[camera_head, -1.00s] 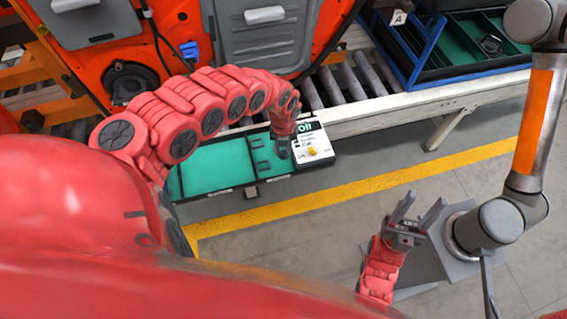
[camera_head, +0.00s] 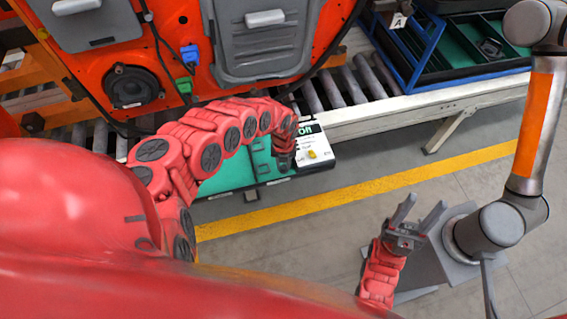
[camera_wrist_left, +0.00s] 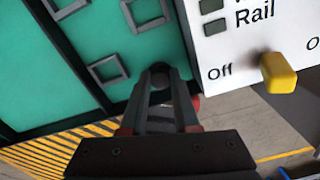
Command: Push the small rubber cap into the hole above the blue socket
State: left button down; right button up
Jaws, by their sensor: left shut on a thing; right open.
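The blue socket (camera_head: 189,52) is on the orange door panel, left of the grey inner panel, in the head view. My left gripper (camera_head: 283,166) is down at the green tray, beside the white switch box. In the left wrist view its fingers (camera_wrist_left: 160,82) are shut on a small dark round piece, the rubber cap (camera_wrist_left: 160,70), at the fingertips over the tray. The cap is too small to see in the head view. My right gripper (camera_head: 421,213) is open and empty at the lower right.
A green socket (camera_head: 183,86) sits below the blue one, with a black cable beside it. The green tray (camera_head: 228,174) carries a white box with a yellow switch (camera_wrist_left: 279,72). A roller conveyor (camera_head: 345,82) runs behind. A grey-orange robot arm (camera_head: 532,120) stands at right.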

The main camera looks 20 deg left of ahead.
pick_arm(q)
jog(key=shift+f, duration=0.25)
jog(key=c, duration=0.7)
grip_release()
jog(key=shift+o, duration=0.2)
jog(key=shift+r+p, duration=0.2)
jog(key=shift+p, duration=0.15)
jog(key=shift+w+r+b, duration=0.15)
jog(key=shift+r+b, duration=0.15)
jog(key=r, duration=0.6)
jog(key=shift+s+a+r, duration=0.15)
jog(key=shift+s+r, duration=0.15)
notch_tip(320, 180, up, 10)
jog(key=p, duration=0.6)
